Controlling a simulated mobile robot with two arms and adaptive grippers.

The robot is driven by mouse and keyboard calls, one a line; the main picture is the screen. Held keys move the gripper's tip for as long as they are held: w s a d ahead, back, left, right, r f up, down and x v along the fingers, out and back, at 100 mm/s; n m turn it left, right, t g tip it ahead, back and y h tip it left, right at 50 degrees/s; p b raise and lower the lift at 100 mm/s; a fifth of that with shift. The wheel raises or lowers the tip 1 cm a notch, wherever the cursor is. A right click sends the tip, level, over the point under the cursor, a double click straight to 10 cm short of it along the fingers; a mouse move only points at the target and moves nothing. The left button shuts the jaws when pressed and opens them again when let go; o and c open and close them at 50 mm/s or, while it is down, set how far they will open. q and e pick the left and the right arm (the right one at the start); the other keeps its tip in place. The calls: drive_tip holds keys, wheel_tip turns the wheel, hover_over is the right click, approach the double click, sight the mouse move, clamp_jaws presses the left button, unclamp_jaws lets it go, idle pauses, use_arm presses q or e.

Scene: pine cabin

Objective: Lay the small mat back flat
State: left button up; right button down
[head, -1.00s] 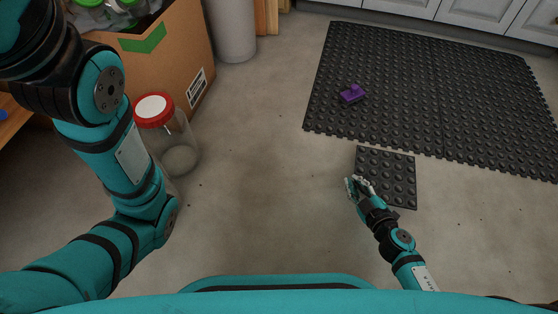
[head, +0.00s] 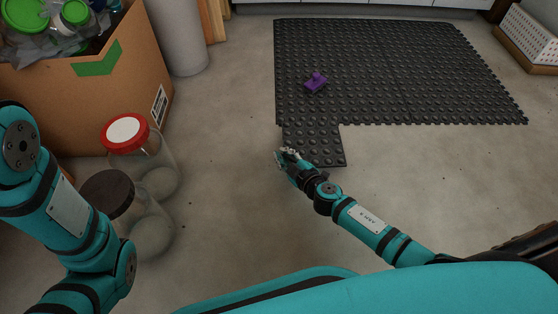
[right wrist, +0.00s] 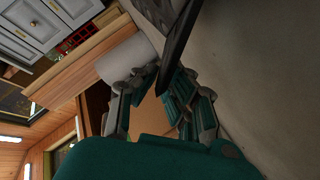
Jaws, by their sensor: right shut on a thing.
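The small mat (head: 322,148) is a black studded rubber tile in the head view. It lies against the front left edge of the large black mat (head: 400,75). My right gripper (head: 287,153) is at its left edge, shut on it. In the right wrist view the small mat (right wrist: 178,42) shows edge-on as a dark strip reaching between the fingers of my right gripper (right wrist: 157,88). I cannot tell how far that edge is off the floor. My left arm shows at the left of the head view, but its gripper is out of view.
A purple object (head: 316,83) lies on the large mat. Two clear jars, one with a red lid (head: 126,133) and one with a dark lid (head: 108,194), stand at the left by a cardboard box (head: 100,115). A white basket (head: 530,35) is at the far right. The middle floor is clear.

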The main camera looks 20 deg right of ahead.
drive_tip(key=shift+w+a+f, duration=0.1)
drive_tip(key=shift+w+a, duration=0.4)
drive_tip(key=shift+w, duration=0.4)
drive_tip(key=shift+w+f+b, duration=0.1)
drive_tip(key=shift+f+b, duration=0.05)
drive_tip(key=shift+b, duration=0.15)
wheel_tip(320, 180, down, 4)
drive_tip(key=b, duration=0.3)
drive_tip(key=shift+r, duration=0.45)
drive_tip(key=shift+f, duration=0.2)
drive_tip(key=c, duration=1.5)
unclamp_jaws()
drive_tip(key=shift+o, duration=0.2)
drive_tip(key=shift+r, duration=0.15)
